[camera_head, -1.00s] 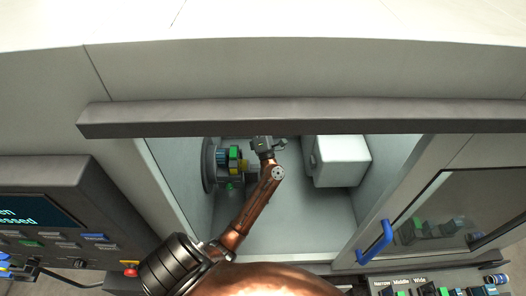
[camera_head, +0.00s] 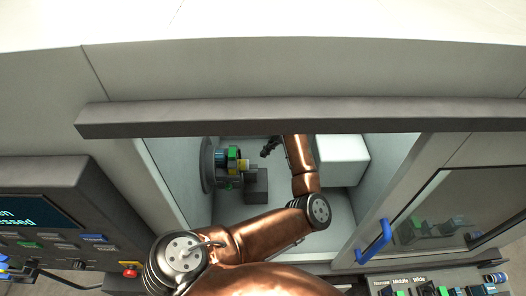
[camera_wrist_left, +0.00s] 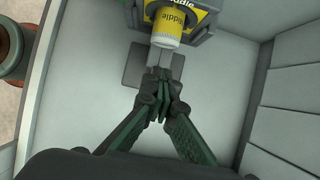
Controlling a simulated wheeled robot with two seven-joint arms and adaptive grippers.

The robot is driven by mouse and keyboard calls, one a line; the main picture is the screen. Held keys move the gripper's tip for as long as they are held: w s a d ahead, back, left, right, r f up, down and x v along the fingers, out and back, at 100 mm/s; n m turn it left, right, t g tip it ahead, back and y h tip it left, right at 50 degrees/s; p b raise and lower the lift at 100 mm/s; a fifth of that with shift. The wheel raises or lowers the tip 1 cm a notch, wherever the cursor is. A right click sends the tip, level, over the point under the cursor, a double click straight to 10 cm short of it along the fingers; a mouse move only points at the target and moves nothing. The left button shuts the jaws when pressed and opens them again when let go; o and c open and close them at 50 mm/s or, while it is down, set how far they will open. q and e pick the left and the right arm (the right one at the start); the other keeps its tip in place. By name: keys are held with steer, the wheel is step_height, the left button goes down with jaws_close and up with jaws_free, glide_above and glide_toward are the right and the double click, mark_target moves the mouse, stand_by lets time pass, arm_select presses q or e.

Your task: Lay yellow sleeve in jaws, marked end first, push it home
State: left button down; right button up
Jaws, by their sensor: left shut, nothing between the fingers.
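The yellow sleeve (camera_wrist_left: 167,28) sits in the chuck's yellow jaw set in the left wrist view. Its pale outer end sticks out towards my gripper, and lettering shows on its side. How deep it sits is hidden. In the head view the sleeve (camera_head: 243,165) is a small yellow piece at the chuck (camera_head: 207,166). The jaws (camera_wrist_left: 201,20) carry a yellow label reading "Middle", partly cut off. My left gripper (camera_wrist_left: 160,92) is shut and empty, a little apart from the sleeve's outer end. It also shows in the head view (camera_head: 268,149), right of the chuck.
A grey block (camera_head: 256,185) stands below and right of the chuck. A white box-shaped unit (camera_head: 343,160) is on the right inside the enclosure. A dark bar (camera_head: 300,116) crosses above the opening. A door with a blue handle (camera_head: 374,242) stands at the right.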

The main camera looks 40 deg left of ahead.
arm_select(q)
step_height(320, 180, down, 8)
steer(key=s+a+b, duration=0.1)
steer(key=shift+a+r, duration=0.15)
steer(key=shift+r, duration=0.1)
steer(key=shift+s+a, duration=0.3)
stand_by(0.4)
steer(key=shift+s+a, duration=1.35)
steer(key=shift+a, duration=0.3)
steer(key=shift+w+d+b, duration=0.1)
steer(key=shift+b, duration=0.3)
steer(key=shift+w+d+r+b, duration=0.4)
steer(key=shift+w+d, duration=0.1)
steer(key=shift+d, duration=0.1)
steer(key=shift+w+d+r+b, duration=0.65)
steer(key=shift+w+d, duration=0.35)
steer(key=shift+d, duration=0.2)
step_height(320, 180, up, 8)
steer(key=p, duration=0.2)
glide_above(250, 168)
steer(key=w+d, duration=0.3)
steer(key=d, duration=0.1)
